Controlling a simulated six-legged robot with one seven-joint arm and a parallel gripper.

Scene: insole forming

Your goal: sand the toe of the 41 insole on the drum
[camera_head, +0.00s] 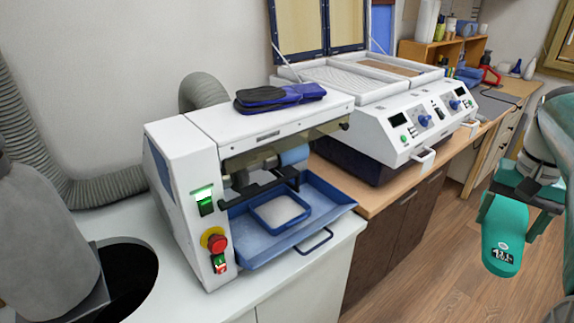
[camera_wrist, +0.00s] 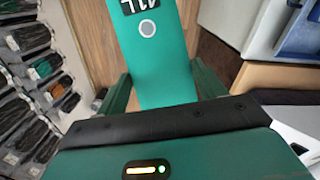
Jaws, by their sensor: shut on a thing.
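My gripper (camera_head: 514,208) is at the right edge of the head view, out over the floor and apart from the machines. It is shut on a teal insole (camera_head: 500,248) marked 41L, which hangs down with its marked end lowest. In the wrist view the insole (camera_wrist: 158,62) stands out between the two fingers, its 41L label at the far end; the part within the grip is hidden. The sanding machine (camera_head: 182,165) stands on the white counter, a blue-ended drum (camera_head: 294,155) under its hood. Its green light is lit. A blue tray (camera_head: 325,193) lies below the drum.
A grey hose (camera_head: 85,190) runs behind the sander. The wooden floor (camera_head: 440,262) before the cabinets is clear.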

